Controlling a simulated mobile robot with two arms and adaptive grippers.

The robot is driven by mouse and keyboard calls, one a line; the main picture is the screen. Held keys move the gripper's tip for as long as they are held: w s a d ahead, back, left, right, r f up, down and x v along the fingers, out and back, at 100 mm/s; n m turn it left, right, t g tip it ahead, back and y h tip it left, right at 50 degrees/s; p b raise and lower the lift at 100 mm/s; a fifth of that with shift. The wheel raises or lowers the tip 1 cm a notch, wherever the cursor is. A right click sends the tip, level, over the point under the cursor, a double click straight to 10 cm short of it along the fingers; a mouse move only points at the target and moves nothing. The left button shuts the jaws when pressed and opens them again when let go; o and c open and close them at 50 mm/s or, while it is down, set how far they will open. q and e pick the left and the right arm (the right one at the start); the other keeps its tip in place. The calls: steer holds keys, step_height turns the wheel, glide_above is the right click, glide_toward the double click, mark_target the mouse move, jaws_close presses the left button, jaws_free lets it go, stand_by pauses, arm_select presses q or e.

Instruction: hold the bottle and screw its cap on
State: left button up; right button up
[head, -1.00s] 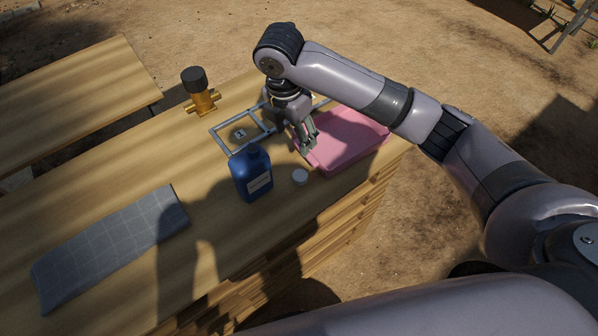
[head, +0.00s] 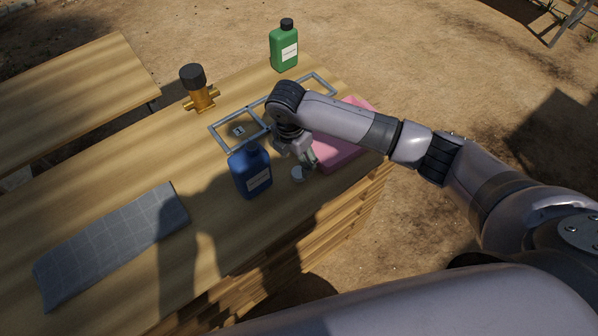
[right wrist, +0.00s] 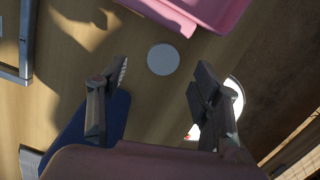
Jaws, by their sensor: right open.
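The blue bottle (head: 251,172) with a white label stands upright on the wooden table, its top showing no cap in the head view. A white round cap (head: 297,174) lies on the table just right of it. My right gripper (head: 308,163) is low over the table, close to the cap. In the right wrist view the fingers of my right gripper (right wrist: 157,88) are open and empty, with the cap (right wrist: 163,59) beyond and between their tips. Part of the blue bottle (right wrist: 106,118) shows behind the left finger there. My left gripper is not in view.
A pink tray (head: 338,152) lies right behind the cap, partly hidden by my right arm. A grey frame (head: 212,137) lies behind the bottle. A brass valve (head: 201,97) and a green bottle (head: 284,50) stand farther back. A grey cloth (head: 110,245) lies at left.

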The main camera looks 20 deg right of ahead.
mark_target(299, 172)
steer(key=shift+s+d+f+p, duration=0.15)
steer(key=shift+f+p, duration=0.1)
steer(key=shift+f, duration=1.05)
steer(key=shift+d+f+p, duration=0.1)
steer(key=shift+f+p, duration=0.1)
steer(key=shift+f, duration=1.1)
steer(key=shift+c, duration=0.4)
steer(key=c, duration=0.8)
